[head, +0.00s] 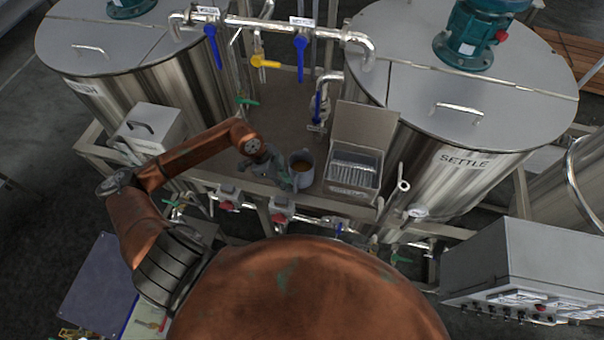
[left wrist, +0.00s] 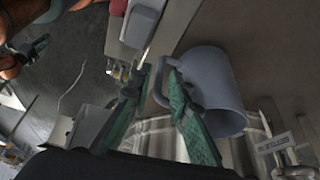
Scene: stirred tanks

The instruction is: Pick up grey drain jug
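The grey drain jug (head: 301,176) stands on the brown deck between the two tanks, and something brownish shows inside it. It looms large in the left wrist view (left wrist: 214,85), with its handle facing my left gripper. My left gripper (head: 285,180) is at the jug's left side. In the left wrist view the green fingers of my left gripper (left wrist: 157,76) are apart, with the handle between or just beyond their tips. I cannot tell whether either finger touches it. What looks like my right gripper (left wrist: 36,47) is small at upper left in that view; its finger state is unclear.
An open box (head: 354,172) of clear items stands close right of the jug. The SETTLE tank (head: 450,130) is further right. Pipes with a blue-handled valve (head: 318,107) rise behind. A white box (head: 151,128) sits left. Red-handled valves (head: 279,217) hang below the deck's front edge.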

